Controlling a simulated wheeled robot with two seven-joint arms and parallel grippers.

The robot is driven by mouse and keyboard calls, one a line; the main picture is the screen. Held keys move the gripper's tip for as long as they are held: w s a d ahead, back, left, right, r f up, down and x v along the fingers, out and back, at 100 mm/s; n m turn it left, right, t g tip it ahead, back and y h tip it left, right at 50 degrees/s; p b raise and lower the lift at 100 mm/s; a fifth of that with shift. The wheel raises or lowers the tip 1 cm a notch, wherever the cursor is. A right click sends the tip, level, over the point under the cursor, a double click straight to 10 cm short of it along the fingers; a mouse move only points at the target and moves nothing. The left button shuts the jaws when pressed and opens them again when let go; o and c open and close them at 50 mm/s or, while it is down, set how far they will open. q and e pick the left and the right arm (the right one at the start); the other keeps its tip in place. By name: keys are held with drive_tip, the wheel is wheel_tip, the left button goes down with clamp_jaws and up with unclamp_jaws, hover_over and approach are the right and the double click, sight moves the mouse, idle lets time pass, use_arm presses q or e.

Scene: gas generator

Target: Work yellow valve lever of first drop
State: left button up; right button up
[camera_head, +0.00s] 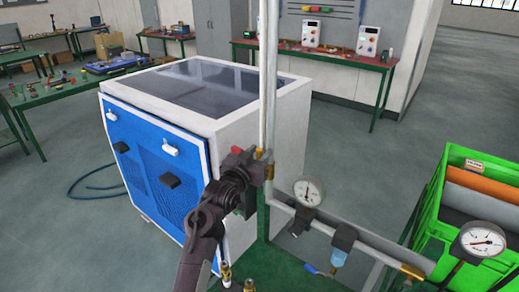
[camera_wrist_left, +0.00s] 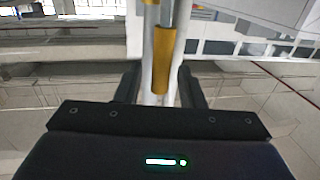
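A yellow part (camera_wrist_left: 161,60), which looks like the valve lever, lies along the vertical pipe in the left wrist view. In the head view only small brass-yellow bits (camera_head: 269,171) show beside the pipe, and my gripper hides most of the valve. My left gripper (camera_head: 250,163) is right at the pipe. In the wrist view its two fingers (camera_wrist_left: 160,88) stand apart, one on each side of the pipe and the lower end of the yellow part. I see no clear contact. My right gripper is not in view.
A white and blue generator cabinet (camera_head: 290,105) stands close behind my left arm. Pressure gauges (camera_head: 308,191) and a filter (camera_head: 341,243) sit on the pipe running right. A green crate (camera_head: 432,232) with rolls stands at the right. Open floor lies behind the pipe.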

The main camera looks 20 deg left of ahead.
use_arm(q)
drive_tip(key=shift+w, duration=0.3)
clamp_jaws()
drive_tip(key=shift+d, duration=0.15)
drive_tip(key=s+d+f+m+h+b, duration=0.1)
drive_tip(key=d+f+m+h+b, duration=0.1)
drive_tip(key=d+f+m+b, duration=0.2)
drive_tip(key=s+d+f+m+t+h+b, duration=0.1)
drive_tip(key=d+f+m+b, duration=0.3)
drive_tip(key=m+b, duration=0.6)
drive_tip(key=shift+s+d+f+m+h, duration=0.35)
drive_tip(key=shift+s+f+m+h, duration=0.35)
drive_tip(key=shift+m, duration=2.4)
drive_tip(key=shift+w+f, duration=0.1)
